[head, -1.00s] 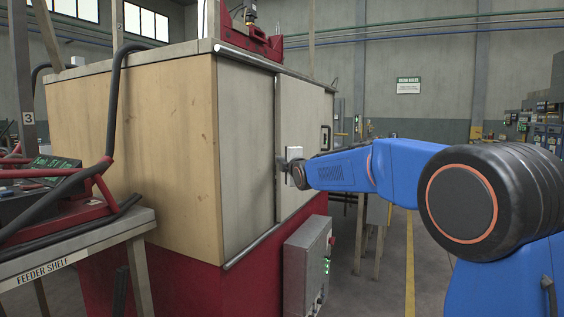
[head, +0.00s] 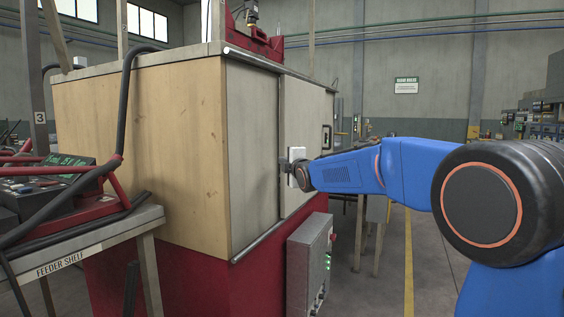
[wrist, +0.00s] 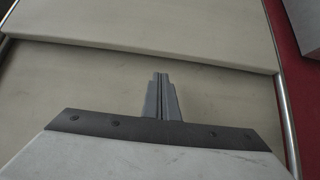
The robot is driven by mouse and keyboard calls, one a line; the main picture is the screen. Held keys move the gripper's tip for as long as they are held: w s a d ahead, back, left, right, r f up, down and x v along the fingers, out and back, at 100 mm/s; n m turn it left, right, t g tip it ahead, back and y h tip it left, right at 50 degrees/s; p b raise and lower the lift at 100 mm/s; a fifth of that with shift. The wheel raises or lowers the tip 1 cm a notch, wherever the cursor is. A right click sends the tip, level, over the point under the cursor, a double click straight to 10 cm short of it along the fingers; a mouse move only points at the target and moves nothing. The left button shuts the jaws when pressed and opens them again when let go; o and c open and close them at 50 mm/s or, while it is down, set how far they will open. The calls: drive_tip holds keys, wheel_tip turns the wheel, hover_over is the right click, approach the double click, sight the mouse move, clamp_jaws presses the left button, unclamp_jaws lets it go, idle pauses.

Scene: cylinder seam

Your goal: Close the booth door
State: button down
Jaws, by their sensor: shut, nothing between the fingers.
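The booth (head: 140,150) stands at centre left in the head view, with a wooden side and a pale front. Its front has a left panel (head: 252,150) and a right door panel (head: 305,110) with a black handle (head: 327,137) near its far edge. The panels meet at a vertical edge. My gripper (head: 283,166) is shut and empty beside that edge, about mid-height. In the wrist view, its closed fingers (wrist: 160,97) point toward the thick edge of a raised pale panel (wrist: 150,38), over a recessed pale surface. I cannot tell if the fingertips touch.
A grey control box (head: 308,265) juts out below the door. Silver rails (head: 258,242) run along the panels. The feeder shelf (head: 80,245), with a red-framed device and black cable, stands at left. Open floor (head: 425,250) with a yellow line lies to the right.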

drive_tip(key=s+d+f+m+g+h, duration=0.15)
drive_tip(key=s+d+f+m, duration=0.3)
drive_tip(key=s, duration=0.65)
drive_tip(key=s+d+f+m+g+h, duration=0.1)
drive_tip(key=s+d+f+m+g, duration=0.35)
drive_tip(key=s, duration=0.65)
drive_tip(key=s+d+f+m+h, duration=0.1)
drive_tip(key=s+d+f+m, duration=0.1)
drive_tip(key=s+d+f, duration=0.6)
drive_tip(key=s+d+f+m+g, duration=0.1)
drive_tip(key=s+f, duration=0.4)
drive_tip(key=s, duration=0.5)
drive_tip(key=s+d+f+m+g, duration=0.1)
drive_tip(key=s+f+m+g, duration=0.2)
drive_tip(key=s, duration=0.8)
drive_tip(key=s+f+m+g+h, duration=0.1)
drive_tip(key=s+f+m+g, duration=0.1)
drive_tip(key=s+f+m, duration=0.4)
drive_tip(key=s+f, duration=0.1)
drive_tip(key=s, duration=0.3)
drive_tip(key=shift+s+d+g, duration=0.15)
drive_tip(key=shift+d+g, duration=0.15)
drive_tip(key=shift+d, duration=0.1)
drive_tip(key=shift+r, duration=0.1)
